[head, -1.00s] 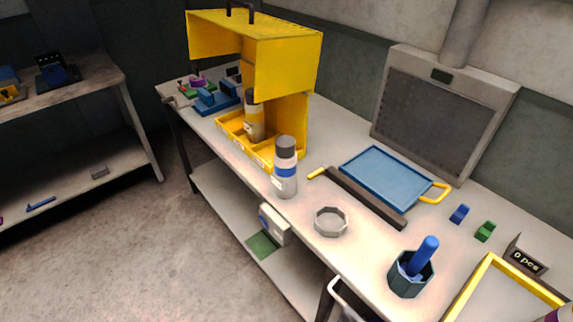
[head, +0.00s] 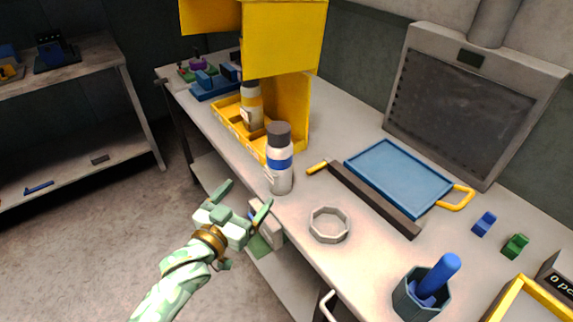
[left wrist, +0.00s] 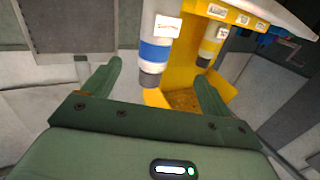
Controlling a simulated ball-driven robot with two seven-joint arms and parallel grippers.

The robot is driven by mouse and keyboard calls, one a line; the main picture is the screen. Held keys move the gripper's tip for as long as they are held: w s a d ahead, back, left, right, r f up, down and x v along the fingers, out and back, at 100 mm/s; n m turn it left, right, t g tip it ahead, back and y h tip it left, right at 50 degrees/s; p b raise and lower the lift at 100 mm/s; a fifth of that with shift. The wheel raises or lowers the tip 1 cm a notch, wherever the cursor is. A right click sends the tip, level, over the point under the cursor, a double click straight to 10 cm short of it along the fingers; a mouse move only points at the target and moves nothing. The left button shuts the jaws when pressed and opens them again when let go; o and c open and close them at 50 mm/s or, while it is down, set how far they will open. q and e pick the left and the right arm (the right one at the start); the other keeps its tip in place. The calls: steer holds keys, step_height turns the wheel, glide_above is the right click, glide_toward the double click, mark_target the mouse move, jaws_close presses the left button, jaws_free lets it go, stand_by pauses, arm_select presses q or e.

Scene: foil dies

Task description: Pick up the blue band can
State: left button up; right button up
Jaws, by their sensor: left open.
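The blue band can (head: 279,162) is a pale can with a dark cap and a blue band. It stands upright at the bench's front edge, just in front of the yellow cabinet. My left gripper (head: 243,196) is open and empty, to the lower left of the can in the head view and apart from it. In the left wrist view the blue band can (left wrist: 156,50) shows beyond and between the spread fingers of my left gripper (left wrist: 160,84). A similar can with a yellow band (head: 251,106) stands inside the yellow cabinet. My right gripper is not in view.
The yellow cabinet (head: 285,40) stands open behind the can. A grey vent panel (head: 455,95) stands behind.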

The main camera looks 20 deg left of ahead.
mark_target(271, 163)
arm_select(q)
steer(key=w+b, duration=0.1)
steer(key=w, duration=0.2)
steer(key=w+d+r, duration=0.1)
steer(key=w, duration=0.3)
steer(key=w+d+b, duration=0.1)
steer(key=w, duration=0.3)
steer(key=shift+d+r+b, duration=0.15)
steer(key=shift+d+b, duration=0.1)
steer(key=shift+b, duration=0.05)
steer(key=w+b, duration=0.1)
steer(key=w, duration=0.1)
steer(key=w+d+b, duration=0.1)
steer(key=w, duration=0.2)
steer(key=shift+d+r, duration=0.2)
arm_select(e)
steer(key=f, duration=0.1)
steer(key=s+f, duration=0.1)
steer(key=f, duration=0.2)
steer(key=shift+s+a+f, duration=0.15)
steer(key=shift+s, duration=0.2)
arm_select(q)
steer(key=c, duration=1.1)
